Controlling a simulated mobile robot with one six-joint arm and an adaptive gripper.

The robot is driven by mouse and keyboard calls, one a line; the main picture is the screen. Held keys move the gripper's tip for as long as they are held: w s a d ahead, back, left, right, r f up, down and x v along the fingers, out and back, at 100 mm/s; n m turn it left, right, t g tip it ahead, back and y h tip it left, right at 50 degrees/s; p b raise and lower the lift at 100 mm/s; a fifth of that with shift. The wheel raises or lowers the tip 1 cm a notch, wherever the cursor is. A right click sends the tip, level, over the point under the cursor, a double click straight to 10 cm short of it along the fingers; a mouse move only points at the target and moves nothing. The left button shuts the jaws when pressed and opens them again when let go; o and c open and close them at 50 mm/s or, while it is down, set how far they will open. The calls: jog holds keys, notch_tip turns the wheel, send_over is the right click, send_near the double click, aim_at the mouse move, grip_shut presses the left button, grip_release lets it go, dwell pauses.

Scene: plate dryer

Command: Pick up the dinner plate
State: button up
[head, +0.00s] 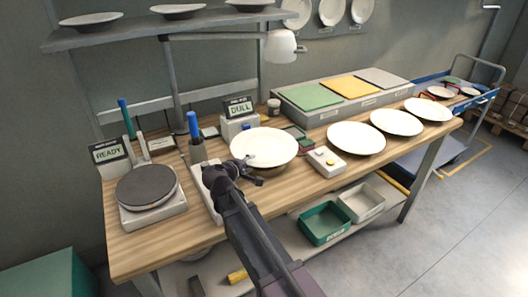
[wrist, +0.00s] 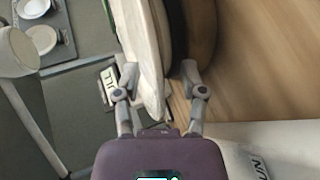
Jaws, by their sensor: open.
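A white plate (head: 264,143) sits raised on the workbench in front of the box that reads DULL. My gripper (head: 252,170) is at the plate's near-left edge. In the wrist view the plate (wrist: 148,50) shows almost edge-on, and its rim reaches down between the two fingers of my open gripper (wrist: 160,75). The left finger is close to the plate's face; I cannot tell whether it touches. A dark round part (wrist: 176,35) lies under the plate, to its right in the wrist view. Three more white plates, one of them here (head: 356,138), stand in a row to the right.
A box with a round dark top (head: 147,188) stands at the left of the wooden bench (head: 150,240). A small button box (head: 326,160) is right of the plate. A lamp (head: 281,46) hangs above. A long box with coloured pads (head: 318,103) stands at the back.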

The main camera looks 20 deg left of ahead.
dwell(0.4)
grip_shut()
jog(key=shift+r, duration=0.15)
notch_tip(320, 180, up, 4)
jog(key=p, duration=0.4)
jog(key=s+d+p, duration=0.1)
jog(key=s+d, duration=0.3)
jog(key=s, duration=1.1)
jog(key=shift+s+d+r, duration=0.2)
jog(key=shift+s+r, duration=0.05)
jog(key=shift+r, duration=0.15)
